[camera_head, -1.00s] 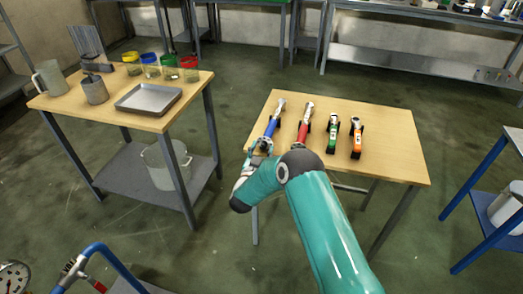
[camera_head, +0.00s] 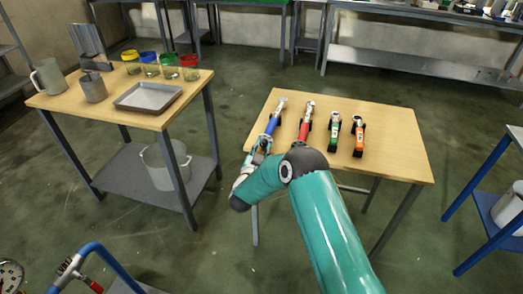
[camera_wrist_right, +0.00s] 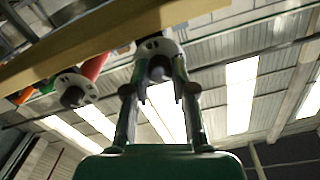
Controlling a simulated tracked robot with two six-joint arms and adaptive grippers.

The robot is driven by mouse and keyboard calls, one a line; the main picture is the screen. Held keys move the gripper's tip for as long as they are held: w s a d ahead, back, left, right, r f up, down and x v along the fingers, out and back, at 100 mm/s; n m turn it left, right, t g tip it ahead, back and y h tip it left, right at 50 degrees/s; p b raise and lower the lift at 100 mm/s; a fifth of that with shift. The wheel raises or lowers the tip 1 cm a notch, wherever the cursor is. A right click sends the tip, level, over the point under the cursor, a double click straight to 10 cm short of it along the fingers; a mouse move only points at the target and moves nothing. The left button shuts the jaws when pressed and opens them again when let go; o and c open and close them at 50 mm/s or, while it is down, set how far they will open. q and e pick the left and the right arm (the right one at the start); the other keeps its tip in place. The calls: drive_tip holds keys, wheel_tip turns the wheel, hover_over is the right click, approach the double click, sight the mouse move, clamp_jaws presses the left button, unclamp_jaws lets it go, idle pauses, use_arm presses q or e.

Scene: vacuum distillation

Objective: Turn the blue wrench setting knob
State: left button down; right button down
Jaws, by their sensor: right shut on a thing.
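The blue wrench (camera_head: 273,122) lies at the left of the wooden table (camera_head: 390,135), with its handle end towards me. My right gripper (camera_head: 264,146) is at that near end, by the table's left front edge. In the right wrist view, the grey end knob (camera_wrist_right: 157,62) of the wrench sits between the two fingers of my right gripper (camera_wrist_right: 160,88). The gripper is shut on this knob. The knob's setting marks cannot be read. My left gripper is not in view.
A red wrench (camera_head: 305,124), a green wrench (camera_head: 334,134) and an orange wrench (camera_head: 358,140) lie to the right. The red wrench's knob (camera_wrist_right: 72,88) is close beside my gripper in the wrist view. Another table (camera_head: 110,108) at left holds a tray and jars.

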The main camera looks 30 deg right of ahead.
drive_tip(key=c, duration=1)
unclamp_jaws()
drive_tip(key=shift+o, duration=0.2)
drive_tip(key=v, duration=1.2)
